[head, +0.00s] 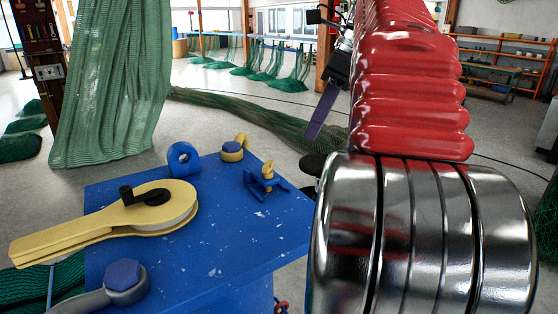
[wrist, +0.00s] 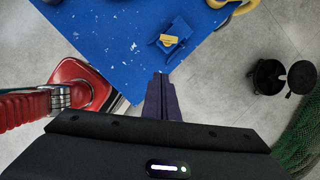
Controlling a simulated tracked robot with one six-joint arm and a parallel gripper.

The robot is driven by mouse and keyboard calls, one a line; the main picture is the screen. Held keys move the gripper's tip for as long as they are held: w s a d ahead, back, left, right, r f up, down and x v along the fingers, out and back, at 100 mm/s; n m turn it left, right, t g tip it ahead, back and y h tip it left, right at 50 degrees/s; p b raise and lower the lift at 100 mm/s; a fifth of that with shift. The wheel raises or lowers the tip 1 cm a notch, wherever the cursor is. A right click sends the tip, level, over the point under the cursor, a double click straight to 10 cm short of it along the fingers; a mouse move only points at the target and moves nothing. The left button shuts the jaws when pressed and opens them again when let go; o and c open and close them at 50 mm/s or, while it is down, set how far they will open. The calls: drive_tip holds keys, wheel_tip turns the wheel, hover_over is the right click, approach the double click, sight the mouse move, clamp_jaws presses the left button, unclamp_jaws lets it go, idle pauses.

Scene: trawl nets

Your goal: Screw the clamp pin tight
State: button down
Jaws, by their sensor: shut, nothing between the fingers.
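A small blue clamp fitting (head: 262,187) stands on the blue bench top, with a yellow pin-like piece (head: 267,170) upright in it. In the wrist view the fitting (wrist: 179,31) lies beyond my fingertips, with the yellow piece (wrist: 168,40) on its near side. I cannot tell how far the piece is screwed in. My gripper (head: 310,136) hangs in the air to the right of the fitting, apart from it. Its dark purple fingers (wrist: 161,77) are together and empty in the wrist view. The red ribbed arm covers part of it in the head view.
The blue bench (head: 225,240) also holds a yellow reel with a black crank (head: 105,222), a blue ring (head: 183,157), a blue-and-yellow fitting (head: 232,152) and a grey shackle with a blue hex head (head: 123,275). Green netting (head: 105,90) hangs behind. A black stool-like object (wrist: 268,77) stands right.

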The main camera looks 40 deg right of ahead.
sight(268, 167)
drive_tip(key=shift+f, duration=0.1)
drive_tip(key=x, duration=0.9)
drive_tip(key=shift+a, duration=0.1)
drive_tip(key=w, duration=0.1)
drive_tip(key=w+a, duration=0.1)
drive_tip(key=shift+w+a+f, duration=0.1)
drive_tip(key=shift+w+f, duration=0.25)
drive_tip(key=shift+f, duration=0.05)
drive_tip(key=shift+w+a, duration=0.4)
drive_tip(key=shift+w, duration=0.25)
